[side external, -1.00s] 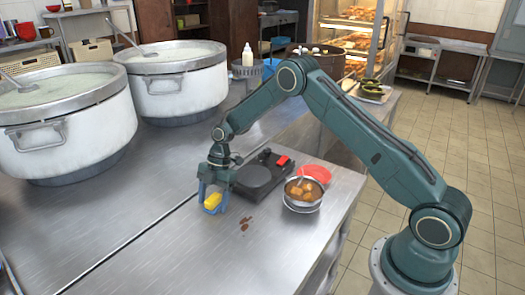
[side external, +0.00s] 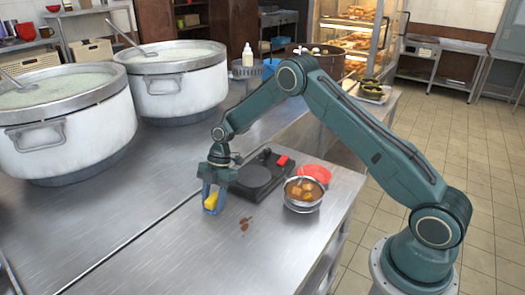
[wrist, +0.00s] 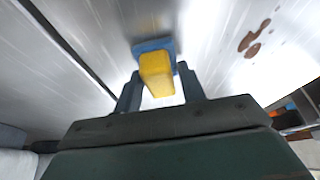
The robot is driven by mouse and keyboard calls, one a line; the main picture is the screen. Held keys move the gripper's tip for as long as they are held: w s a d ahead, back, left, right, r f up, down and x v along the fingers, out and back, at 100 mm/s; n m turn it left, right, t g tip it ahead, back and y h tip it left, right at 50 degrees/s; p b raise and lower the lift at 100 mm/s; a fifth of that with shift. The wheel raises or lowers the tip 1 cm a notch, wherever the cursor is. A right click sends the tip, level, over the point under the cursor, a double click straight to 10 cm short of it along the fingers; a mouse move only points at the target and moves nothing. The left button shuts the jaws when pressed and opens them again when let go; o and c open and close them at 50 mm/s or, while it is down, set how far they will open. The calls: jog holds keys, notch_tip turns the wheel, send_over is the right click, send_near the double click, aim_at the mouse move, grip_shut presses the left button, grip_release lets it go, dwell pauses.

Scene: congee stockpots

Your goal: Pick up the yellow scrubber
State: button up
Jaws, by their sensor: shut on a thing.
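The yellow scrubber (side external: 211,201) is a small yellow block with a blue part, which shows behind it in the wrist view (wrist: 157,75). My gripper (side external: 213,204) points down over the steel counter with its fingers on either side of the scrubber. It is shut on the scrubber. In the wrist view the two dark fingers (wrist: 160,88) flank it. I cannot tell whether the scrubber still touches the counter.
Brown stains (side external: 245,223) mark the counter (side external: 160,250) to the right of my gripper. A black scale-like device (side external: 257,177), a bowl of food (side external: 303,194) and a red lid (side external: 316,172) stand nearby. Two large congee pots (side external: 66,122) stand behind left.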

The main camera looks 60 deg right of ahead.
aim_at(213, 200)
notch_tip(213, 200, up, 20)
dwell(0.7)
dwell(0.4)
jog(key=o, duration=0.3)
jog(key=shift+c, duration=1)
jog(key=shift+f, duration=0.1)
jog(key=shift+s+a, duration=0.1)
jog(key=s+a+f, duration=0.4)
jog(key=s+f, duration=0.8)
jog(key=shift+s+a, duration=0.15)
